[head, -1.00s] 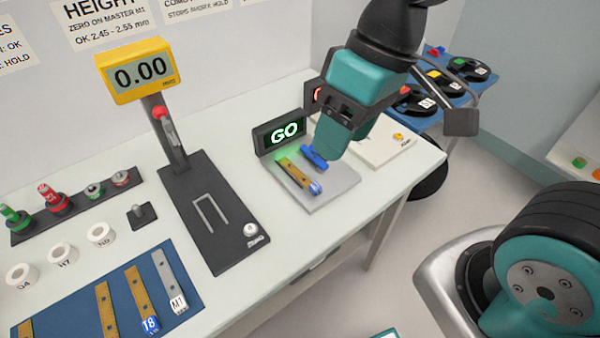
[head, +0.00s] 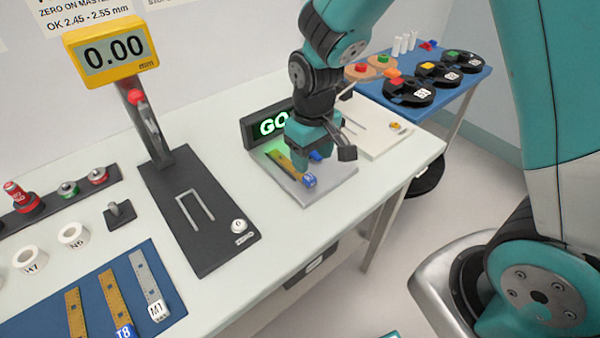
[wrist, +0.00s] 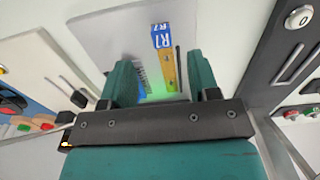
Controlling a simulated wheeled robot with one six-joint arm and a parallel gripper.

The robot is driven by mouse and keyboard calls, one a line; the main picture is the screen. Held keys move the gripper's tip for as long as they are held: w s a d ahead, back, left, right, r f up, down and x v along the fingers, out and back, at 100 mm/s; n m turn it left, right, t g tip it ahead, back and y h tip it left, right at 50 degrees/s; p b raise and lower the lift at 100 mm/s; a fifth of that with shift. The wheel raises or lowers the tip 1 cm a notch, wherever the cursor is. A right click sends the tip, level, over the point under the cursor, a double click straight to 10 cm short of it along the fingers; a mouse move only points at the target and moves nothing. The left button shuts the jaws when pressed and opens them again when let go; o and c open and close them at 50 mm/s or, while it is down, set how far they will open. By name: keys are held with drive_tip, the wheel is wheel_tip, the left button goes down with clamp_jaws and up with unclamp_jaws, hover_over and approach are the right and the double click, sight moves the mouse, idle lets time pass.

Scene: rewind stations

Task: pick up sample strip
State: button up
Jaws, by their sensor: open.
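A yellow-brown sample strip (head: 287,166) with a blue end label lies on a light grey plate (head: 335,180) in front of the lit GO display (head: 273,125). A blue piece (head: 316,155) lies beside it, partly hidden by my gripper (head: 311,160), which is low over the plate. In the wrist view my open gripper (wrist: 159,72) has one teal finger on each side of the strip (wrist: 167,72), with its blue and white label (wrist: 161,36) showing beyond the fingertips.
The black height gauge (head: 200,215) stands left of the plate, its yellow readout (head: 105,52) at 0.00. A blue mat (head: 185,290) holds more strips at front left. A blue table (head: 455,112) with reels stands at the back right.

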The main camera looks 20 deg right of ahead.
sight(311, 179)
drive_tip(key=shift+s+f, duration=0.15)
drive_tip(key=shift+f, duration=2.95)
clamp_jaws()
drive_tip(key=shift+r, duration=0.1)
